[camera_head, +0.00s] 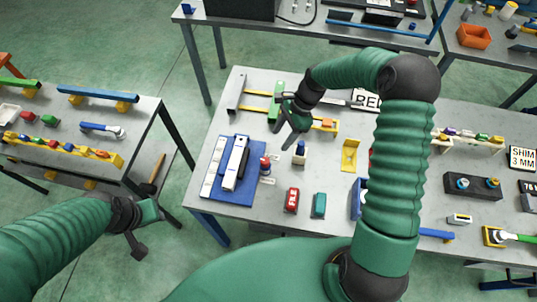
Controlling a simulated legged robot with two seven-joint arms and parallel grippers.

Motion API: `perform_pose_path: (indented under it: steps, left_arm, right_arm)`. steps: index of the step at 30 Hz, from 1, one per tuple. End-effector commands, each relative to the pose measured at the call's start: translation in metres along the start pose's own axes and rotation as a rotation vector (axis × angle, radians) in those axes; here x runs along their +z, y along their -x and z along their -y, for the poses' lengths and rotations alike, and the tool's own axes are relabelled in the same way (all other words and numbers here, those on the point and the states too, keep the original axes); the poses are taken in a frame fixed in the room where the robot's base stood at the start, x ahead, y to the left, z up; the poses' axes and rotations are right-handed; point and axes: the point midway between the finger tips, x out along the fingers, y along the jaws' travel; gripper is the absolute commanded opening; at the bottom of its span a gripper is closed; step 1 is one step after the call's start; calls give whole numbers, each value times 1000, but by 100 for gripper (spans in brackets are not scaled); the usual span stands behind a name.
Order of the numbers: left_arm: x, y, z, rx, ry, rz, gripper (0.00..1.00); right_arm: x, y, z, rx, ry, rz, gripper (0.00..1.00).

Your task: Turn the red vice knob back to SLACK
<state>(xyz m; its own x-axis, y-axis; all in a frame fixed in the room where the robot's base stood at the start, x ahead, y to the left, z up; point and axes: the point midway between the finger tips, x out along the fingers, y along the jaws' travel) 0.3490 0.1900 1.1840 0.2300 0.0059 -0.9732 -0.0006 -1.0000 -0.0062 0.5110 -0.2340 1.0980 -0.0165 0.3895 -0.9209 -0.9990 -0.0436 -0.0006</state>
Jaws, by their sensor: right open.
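A small upright knob (265,166) with a red upper part and a dark blue band stands at the right edge of a blue plate, with small white labels beside it. It looks like the red vice knob, but its pointer and the label text are too small to read. My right gripper (288,126) is open above the table, up and to the right of the knob and apart from it. My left gripper (146,230) is open and empty off the table's front left, over the floor.
The blue plate (214,191) carries white bars. A blue-topped block (299,154), a red block (291,200), a teal block (319,205) and a yellow bracket (349,155) stand nearby. My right arm hides part of the table. A side table (75,115) stands left.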

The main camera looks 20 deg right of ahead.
Motion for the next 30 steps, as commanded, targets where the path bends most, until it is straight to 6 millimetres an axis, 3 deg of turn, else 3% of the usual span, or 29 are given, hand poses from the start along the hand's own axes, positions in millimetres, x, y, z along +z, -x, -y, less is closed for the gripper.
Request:
perform_pose_path:
  steps: [9,15,26,30]
  left_arm:
    - [-7,29,0,0,1,-1,36]
    - [-9,38,0,0,0,-1,36]
    - [-9,38,0,0,0,-1,36]
    - [-9,38,0,0,0,-1,36]
  right_arm:
    - [2,-82,0,4,2,3,54]
    - [0,-120,-1,2,3,1,54]
    - [-1,-132,0,0,4,-2,54]
    - [-1,-132,0,0,5,-2,36]
